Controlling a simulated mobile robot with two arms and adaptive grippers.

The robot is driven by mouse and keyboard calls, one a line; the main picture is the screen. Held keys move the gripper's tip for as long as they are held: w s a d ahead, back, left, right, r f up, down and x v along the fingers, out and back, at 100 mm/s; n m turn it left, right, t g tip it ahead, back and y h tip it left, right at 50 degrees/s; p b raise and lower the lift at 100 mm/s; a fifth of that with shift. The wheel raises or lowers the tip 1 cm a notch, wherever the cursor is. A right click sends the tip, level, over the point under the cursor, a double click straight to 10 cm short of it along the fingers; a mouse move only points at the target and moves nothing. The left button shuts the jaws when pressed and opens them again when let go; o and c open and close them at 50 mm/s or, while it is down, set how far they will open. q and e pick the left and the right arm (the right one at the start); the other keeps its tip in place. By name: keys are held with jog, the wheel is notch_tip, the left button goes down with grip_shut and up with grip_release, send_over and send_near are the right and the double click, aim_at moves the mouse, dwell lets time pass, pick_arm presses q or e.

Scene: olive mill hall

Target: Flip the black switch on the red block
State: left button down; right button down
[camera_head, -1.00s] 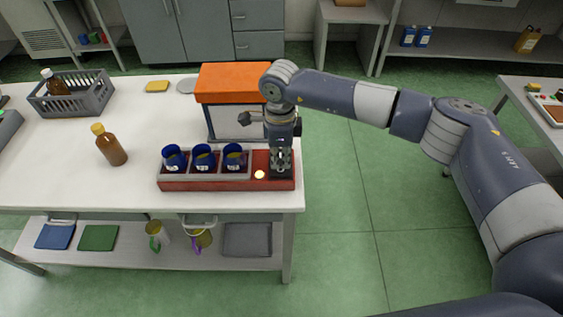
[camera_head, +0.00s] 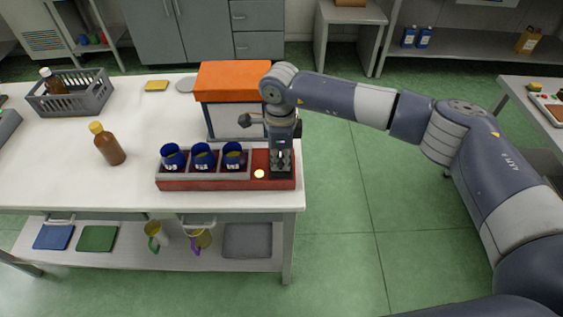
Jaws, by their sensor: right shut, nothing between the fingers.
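The red block (camera_head: 210,185) lies along the front edge of the white table. It bears a grey tray with three blue cups (camera_head: 203,157) and, to their right, a small glowing light (camera_head: 259,174). My right gripper (camera_head: 280,170) is shut and empty, pointing down over the right end of the red block. The black switch is hidden or cannot be told apart from the dark fingers there. I cannot tell whether the fingertips touch it. My left gripper is not in view.
An orange-topped machine (camera_head: 236,83) stands close behind the red block. A brown bottle (camera_head: 107,144) and a grey crate (camera_head: 72,103) are on the table's left part. The white table (camera_head: 55,165) ends just right of the block, with green floor beyond.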

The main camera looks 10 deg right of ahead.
aim_at(281, 169)
jog(key=shift+f+b, duration=0.5)
jog(key=shift+f, duration=0.05)
jog(key=shift+r+p, duration=1.3)
jog(key=shift+r, duration=2.25)
